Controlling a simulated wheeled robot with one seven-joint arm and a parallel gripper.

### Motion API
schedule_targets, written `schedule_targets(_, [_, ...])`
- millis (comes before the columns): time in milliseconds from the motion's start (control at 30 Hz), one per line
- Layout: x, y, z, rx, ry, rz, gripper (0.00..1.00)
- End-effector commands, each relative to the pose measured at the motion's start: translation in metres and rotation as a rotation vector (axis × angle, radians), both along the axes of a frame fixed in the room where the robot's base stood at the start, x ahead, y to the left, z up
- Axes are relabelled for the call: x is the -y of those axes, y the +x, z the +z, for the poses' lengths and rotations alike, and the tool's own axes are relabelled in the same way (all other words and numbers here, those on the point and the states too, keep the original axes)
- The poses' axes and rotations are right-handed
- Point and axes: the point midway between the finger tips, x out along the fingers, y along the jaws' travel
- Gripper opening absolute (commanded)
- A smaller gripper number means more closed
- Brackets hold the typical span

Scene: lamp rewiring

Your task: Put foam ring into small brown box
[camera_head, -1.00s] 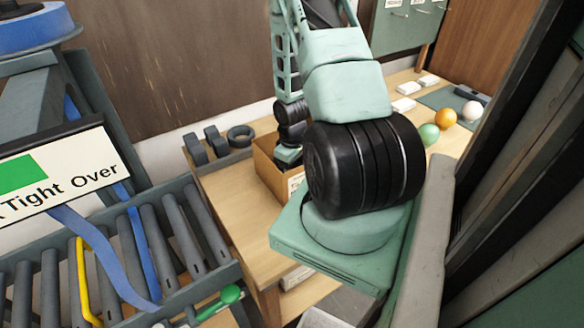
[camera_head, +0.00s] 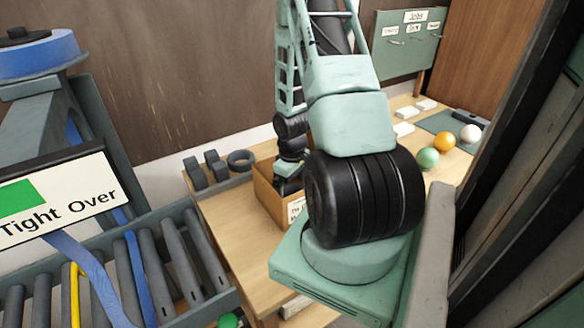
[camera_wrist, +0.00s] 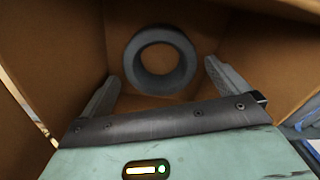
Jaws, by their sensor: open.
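The small brown box (camera_head: 268,198) stands on the wooden table in the head view, partly hidden behind my arm. Its brown inner walls (camera_wrist: 230,45) fill much of the wrist view. A grey foam ring (camera_wrist: 133,62) is inside the box, just beyond my fingertips. My gripper (camera_wrist: 162,72) is open, with one finger to each side of the ring's lower part and gaps beside it. I cannot tell whether the ring rests fully on the box floor. In the head view my gripper's end is down in the box and hidden.
A grey tray (camera_head: 222,184) left of the box holds two dark blocks and another dark ring (camera_head: 241,160). Green (camera_head: 428,158), orange (camera_head: 445,142) and white (camera_head: 471,134) balls are at the right. A roller conveyor (camera_head: 150,265) stands at the left.

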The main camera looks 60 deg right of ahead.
Motion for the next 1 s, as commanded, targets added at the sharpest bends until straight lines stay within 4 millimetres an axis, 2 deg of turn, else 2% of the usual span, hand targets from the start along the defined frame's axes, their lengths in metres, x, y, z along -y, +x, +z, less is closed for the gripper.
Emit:
schedule_targets(300, [0.001,0.0,0.059,0.004,-0.004,-0.002,1.0])
schedule_targets(500, [0.001,0.0,0.081,0.002,-0.002,-0.001,1.0])
schedule_targets(1000, [0.0,0.0,0.087,0.0,0.0,0.0,1.0])
